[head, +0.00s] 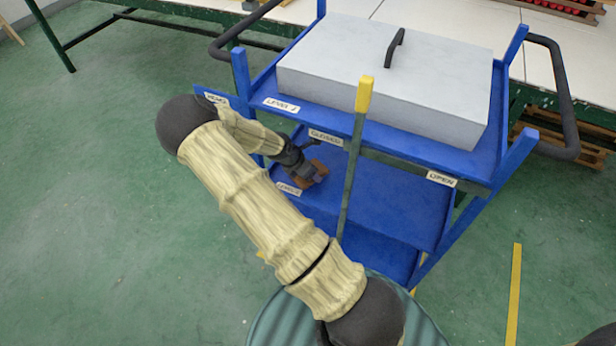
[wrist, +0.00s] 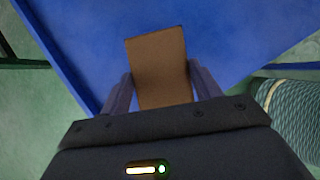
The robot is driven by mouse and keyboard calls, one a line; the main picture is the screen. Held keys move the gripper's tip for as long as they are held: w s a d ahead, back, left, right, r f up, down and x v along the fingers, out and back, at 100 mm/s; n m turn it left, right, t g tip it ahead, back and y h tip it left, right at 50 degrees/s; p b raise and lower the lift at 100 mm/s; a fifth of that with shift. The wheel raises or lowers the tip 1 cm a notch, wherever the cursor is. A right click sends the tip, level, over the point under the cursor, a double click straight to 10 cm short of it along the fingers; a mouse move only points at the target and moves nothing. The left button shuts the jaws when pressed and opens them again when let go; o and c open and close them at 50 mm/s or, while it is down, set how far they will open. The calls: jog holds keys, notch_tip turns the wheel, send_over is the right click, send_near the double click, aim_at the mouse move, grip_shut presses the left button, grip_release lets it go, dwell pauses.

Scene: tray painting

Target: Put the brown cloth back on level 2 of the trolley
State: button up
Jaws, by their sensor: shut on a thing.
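The brown cloth (wrist: 158,62) is between the fingers of my gripper (wrist: 161,85) in the wrist view, with blue shelf surface behind it. In the head view the cloth (head: 317,172) shows as a small brown patch at the left end of the middle shelf. My gripper (head: 308,177) is shut on it there, low over that shelf. The blue trolley (head: 400,158) has its middle shelf (head: 390,195) below the top one; a label at its left front edge is partly hidden and hard to read. I cannot tell whether the cloth touches the shelf.
A large grey box (head: 390,75) with a black handle fills the top shelf. An upright bar (head: 355,150) with a yellow top stands at the trolley's front. The middle shelf is clear to the right of my gripper. A green-legged table (head: 520,45) stands behind.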

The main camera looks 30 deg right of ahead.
jog(key=shift+f+b, duration=0.55)
jog(key=shift+f, duration=1.05)
jog(key=shift+f, duration=0.1)
jog(key=o, duration=1)
jog(key=p+v, duration=0.5)
jog(key=v, duration=0.7)
jog(key=shift+s, duration=0.1)
